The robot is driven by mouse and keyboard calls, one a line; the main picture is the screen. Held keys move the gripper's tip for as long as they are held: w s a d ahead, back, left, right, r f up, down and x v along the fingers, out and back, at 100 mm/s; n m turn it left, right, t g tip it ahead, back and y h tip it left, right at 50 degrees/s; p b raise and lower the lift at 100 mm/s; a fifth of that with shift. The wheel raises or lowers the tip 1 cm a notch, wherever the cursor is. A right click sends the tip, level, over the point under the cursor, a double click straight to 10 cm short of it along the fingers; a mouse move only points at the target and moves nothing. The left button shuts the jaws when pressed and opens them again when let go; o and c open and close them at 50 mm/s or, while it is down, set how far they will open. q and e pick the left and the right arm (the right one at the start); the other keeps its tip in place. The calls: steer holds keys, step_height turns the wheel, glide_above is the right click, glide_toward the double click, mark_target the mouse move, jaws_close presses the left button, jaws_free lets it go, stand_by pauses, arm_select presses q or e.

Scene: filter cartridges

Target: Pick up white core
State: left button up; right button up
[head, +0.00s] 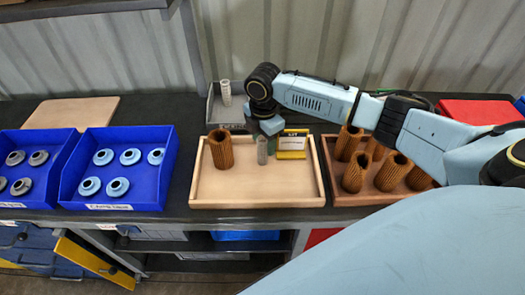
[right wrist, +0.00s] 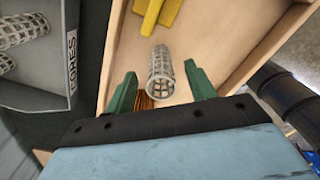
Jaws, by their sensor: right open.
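A white core (head: 262,151), a pale mesh tube, is upright in the light wooden tray (head: 255,202). My right gripper (head: 267,136) is above the tray at the core's top. In the right wrist view its two green fingers (right wrist: 162,86) are open on either side of the core (right wrist: 160,72), with gaps. I cannot tell whether the core's foot touches the tray floor. More white cores stand in the grey bin (head: 213,113) behind, and they also show in the right wrist view (right wrist: 25,30). My left gripper is not in view.
A brown tray (head: 325,168) with several filters is at the right. Blue bins (head: 120,200) with round caps are at the left. The tray's front is clear.

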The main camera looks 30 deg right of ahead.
mark_target(263, 149)
steer(key=f, duration=0.3)
steer(key=shift+a+f, duration=0.2)
steer(key=shift+f, duration=0.1)
steer(key=c, duration=1)
steer(key=shift+r, duration=0.1)
